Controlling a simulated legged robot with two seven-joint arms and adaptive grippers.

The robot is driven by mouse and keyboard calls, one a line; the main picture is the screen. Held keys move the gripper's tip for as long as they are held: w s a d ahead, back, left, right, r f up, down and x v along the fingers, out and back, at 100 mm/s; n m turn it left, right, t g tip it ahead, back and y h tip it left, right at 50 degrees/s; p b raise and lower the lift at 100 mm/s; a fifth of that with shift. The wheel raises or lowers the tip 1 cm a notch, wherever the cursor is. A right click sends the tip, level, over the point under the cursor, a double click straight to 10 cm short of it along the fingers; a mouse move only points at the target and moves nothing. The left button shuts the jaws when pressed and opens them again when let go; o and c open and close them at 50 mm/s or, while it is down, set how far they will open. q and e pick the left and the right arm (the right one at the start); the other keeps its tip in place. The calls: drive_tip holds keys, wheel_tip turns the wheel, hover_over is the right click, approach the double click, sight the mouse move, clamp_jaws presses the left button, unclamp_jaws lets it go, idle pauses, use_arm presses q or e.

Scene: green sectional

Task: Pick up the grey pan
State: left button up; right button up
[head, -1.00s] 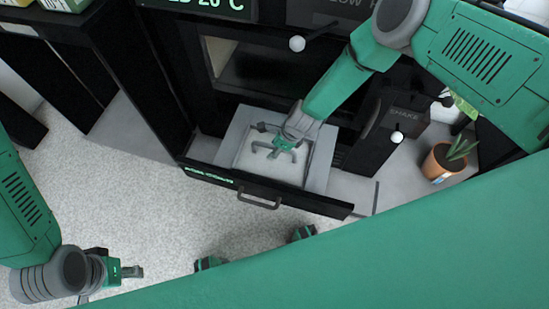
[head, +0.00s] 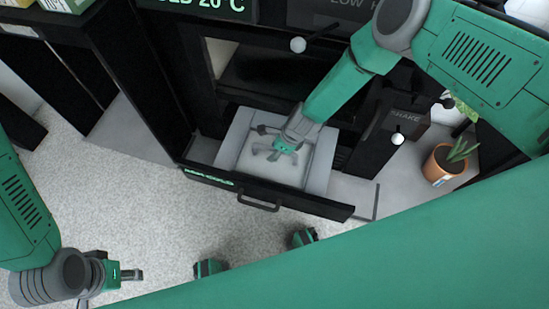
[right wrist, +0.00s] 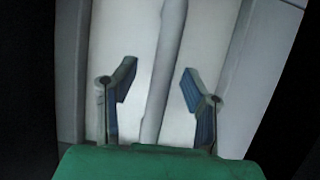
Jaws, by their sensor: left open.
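The grey pan (head: 318,178) sits in the pulled-out black drawer (head: 230,184), below the dark oven-like opening. In the head view it is a rectangular grey frame around a pale inside. My right gripper (head: 274,152) is over that inside, pointing down. In the right wrist view its fingers (right wrist: 160,85) are apart, with a grey bar (right wrist: 168,60) running between them and pale surface on both sides. I cannot tell whether this bar is part of the pan or how far below the fingers it lies. My left gripper (head: 132,275) is open and empty, low at the left over the floor.
The drawer has a front handle (head: 258,206). A potted plant (head: 440,166) stands on the floor to the right. Pale speckled floor (head: 140,190) is clear in front of the drawer at the left.

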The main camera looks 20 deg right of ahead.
clamp_jaws()
drive_tip(key=shift+r, duration=0.2)
